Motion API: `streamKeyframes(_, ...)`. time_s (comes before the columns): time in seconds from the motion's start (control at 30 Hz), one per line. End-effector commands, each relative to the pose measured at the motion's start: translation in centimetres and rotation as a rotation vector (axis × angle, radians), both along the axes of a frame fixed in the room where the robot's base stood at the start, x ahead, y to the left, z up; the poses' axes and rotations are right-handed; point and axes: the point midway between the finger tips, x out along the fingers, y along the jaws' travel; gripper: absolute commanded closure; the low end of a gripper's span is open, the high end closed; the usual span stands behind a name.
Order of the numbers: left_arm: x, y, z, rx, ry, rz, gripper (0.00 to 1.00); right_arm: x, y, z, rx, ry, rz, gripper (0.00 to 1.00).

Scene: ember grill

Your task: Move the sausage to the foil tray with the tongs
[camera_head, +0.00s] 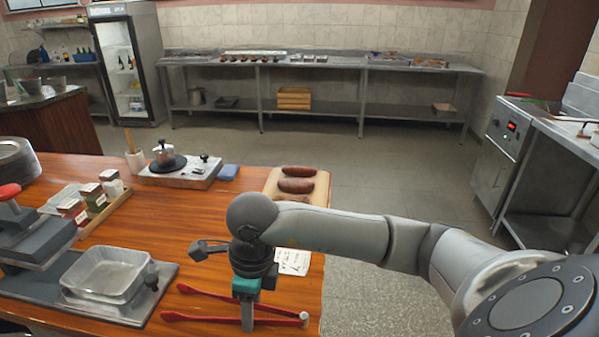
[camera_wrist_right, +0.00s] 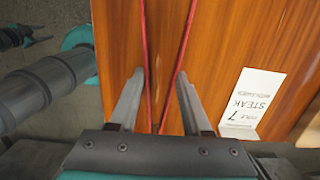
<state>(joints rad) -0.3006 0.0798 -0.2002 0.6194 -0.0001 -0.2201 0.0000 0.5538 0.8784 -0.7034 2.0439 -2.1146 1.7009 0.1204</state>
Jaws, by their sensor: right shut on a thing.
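Two brown sausages (camera_head: 298,171) lie on a light board (camera_head: 322,188) at the far right of the wooden table. The foil tray (camera_head: 106,268), silver and empty, sits on a dark flat base (camera_head: 135,306) at the table's left front. My right gripper (camera_head: 247,322) is low over the table's front and shut on the red tongs (camera_head: 200,318), whose two arms lie spread in a narrow V. In the right wrist view the tongs (camera_wrist_right: 186,48) run between the two fingers (camera_wrist_right: 158,100).
A printed card (camera_head: 293,261) lies right of my gripper; the wrist view shows "STEAK 7" on it. A rack of spice boxes (camera_head: 90,206), a small burner with a pot (camera_head: 180,172) and a blue sponge (camera_head: 228,172) stand farther back. Bare wood lies between tray and board.

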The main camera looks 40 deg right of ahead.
Motion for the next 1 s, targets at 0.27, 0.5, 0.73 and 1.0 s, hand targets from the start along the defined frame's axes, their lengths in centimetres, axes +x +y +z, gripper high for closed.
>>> streamKeyframes(0.27, 0.0, 0.0, 0.9, 0.0, 0.0, 0.0, 0.5, 0.0, 0.0, 1.2, -0.001, -0.002, 0.0, 0.59)
streamKeyframes(0.5, 0.0, 0.0, 3.7, 0.0, -0.001, 0.0, 0.5, 0.0, 0.0, 4.9, 0.0, -0.002, 0.001, 0.59)
streamKeyframes(0.73, 0.1, 0.0, 6.1, 0.001, -0.001, 0.0, 0.5, 0.0, 0.0, 8.4, 0.0, -0.001, 0.001, 0.59)
streamKeyframes(1.0, 0.1, 0.0, 8.7, 0.001, -0.002, 0.0, 0.5, 0.0, 0.0, 12.0, 0.0, -0.001, 0.0, 0.59)
